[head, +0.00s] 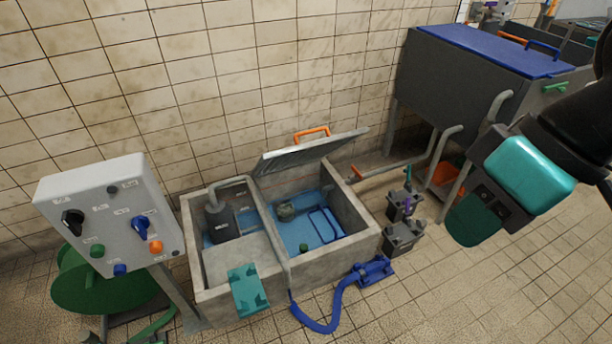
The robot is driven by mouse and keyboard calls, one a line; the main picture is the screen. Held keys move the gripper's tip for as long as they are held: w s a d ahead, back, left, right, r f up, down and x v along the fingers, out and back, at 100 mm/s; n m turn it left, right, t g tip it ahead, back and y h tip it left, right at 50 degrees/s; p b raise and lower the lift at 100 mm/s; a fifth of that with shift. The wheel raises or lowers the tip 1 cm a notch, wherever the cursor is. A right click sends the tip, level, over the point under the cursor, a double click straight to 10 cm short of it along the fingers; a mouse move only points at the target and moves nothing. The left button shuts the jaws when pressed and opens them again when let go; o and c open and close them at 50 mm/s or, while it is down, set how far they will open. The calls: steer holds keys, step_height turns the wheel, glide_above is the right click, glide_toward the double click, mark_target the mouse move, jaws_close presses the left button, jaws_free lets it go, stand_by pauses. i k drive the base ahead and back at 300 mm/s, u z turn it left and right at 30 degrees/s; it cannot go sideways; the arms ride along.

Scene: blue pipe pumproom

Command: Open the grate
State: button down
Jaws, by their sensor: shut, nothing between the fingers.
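The grate (312,152) is a grey hinged panel over the right-hand basin of a concrete sump. It stands tilted up, its near edge raised well off the rim, and the basin below is open to view. An orange handle (312,132) sits at its upper back edge. My gripper (470,222), dark with teal parts, is at the right, in the air, apart from the grate. It is shut and holds nothing.
The sump (362,245) holds a dark pump (221,222) and blue-floored basins. A control box (110,215) stands left, a blue hose (325,318) lies in front, and small grey valve blocks (403,238) stand right. A blue-lidded tank (490,50) is behind. Floor at lower right is clear.

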mark_target(299, 151)
steer(key=u, duration=0.55)
steer(key=i, duration=0.85)
steer(key=u, duration=0.25)
